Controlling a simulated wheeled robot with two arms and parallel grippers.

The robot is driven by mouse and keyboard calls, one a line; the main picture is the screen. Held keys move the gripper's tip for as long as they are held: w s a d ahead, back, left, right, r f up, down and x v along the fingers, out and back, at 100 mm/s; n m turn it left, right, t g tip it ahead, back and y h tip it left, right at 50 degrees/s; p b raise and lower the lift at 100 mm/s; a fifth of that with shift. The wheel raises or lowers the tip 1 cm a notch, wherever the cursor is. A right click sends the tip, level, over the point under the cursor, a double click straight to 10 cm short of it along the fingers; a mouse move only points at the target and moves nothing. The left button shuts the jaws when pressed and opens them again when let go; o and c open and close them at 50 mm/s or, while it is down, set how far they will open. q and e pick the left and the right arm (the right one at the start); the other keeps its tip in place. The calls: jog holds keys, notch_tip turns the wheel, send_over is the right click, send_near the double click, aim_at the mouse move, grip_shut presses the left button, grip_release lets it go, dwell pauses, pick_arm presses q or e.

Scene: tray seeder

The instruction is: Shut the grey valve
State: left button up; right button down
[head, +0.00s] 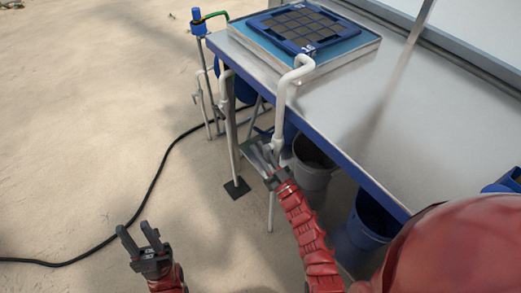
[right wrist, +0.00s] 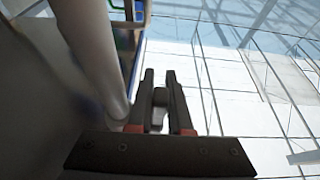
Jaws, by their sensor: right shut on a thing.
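My right gripper (head: 260,155) is beside the white pipe (head: 279,125) that bends down over the table's edge. In the right wrist view its two fingers (right wrist: 159,76) are close together on a small grey piece (right wrist: 158,116), which looks like the handle of the grey valve. The pipe (right wrist: 92,45) runs close along the left of the fingers there. In the head view the fingers and the valve overlap, so the handle's angle cannot be told. My left gripper (head: 138,234) is open and empty, low over the sand at the left.
The metal table (head: 405,105) has a blue edge and carries a blue seed tray (head: 262,24). A grey bucket (head: 312,178) and a blue bucket (head: 368,222) stand beneath it. A blue-capped post (head: 197,16) and a black hose (head: 152,188) are at the left. Open sand lies left.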

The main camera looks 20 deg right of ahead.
aim_at(269, 161)
jog(key=s+g+h+p, duration=0.1)
jog(key=g+p, duration=0.2)
jog(key=p, duration=0.9)
jog(key=s+d+g+h+p, duration=0.1)
jog(key=g+p, duration=0.3)
jog(key=p, duration=0.9)
jog(key=s+d+g+h+p, duration=0.1)
jog(key=g+p, duration=0.3)
jog(key=p, duration=0.8)
jog(key=shift+s+r+h, duration=0.1)
jog(key=shift+s+h, duration=0.4)
jog(key=shift+s, duration=0.25)
jog(key=shift+g+h+p, duration=0.3)
jog(key=shift+g+p, duration=0.4)
jog(key=shift+p, duration=0.1)
jog(key=shift+s+d, duration=0.1)
jog(key=g+b, duration=0.1)
jog(key=s+g+h+b, duration=0.1)
jog(key=g, duration=0.1)
jog(key=g+b, duration=0.1)
jog(key=b, duration=0.1)
jog(key=shift+s+d+r, duration=0.15)
jog(key=shift+s+r, duration=0.1)
jog(key=shift+r, duration=0.15)
jog(key=shift+r+h, duration=0.1)
jog(key=shift+h, duration=0.2)
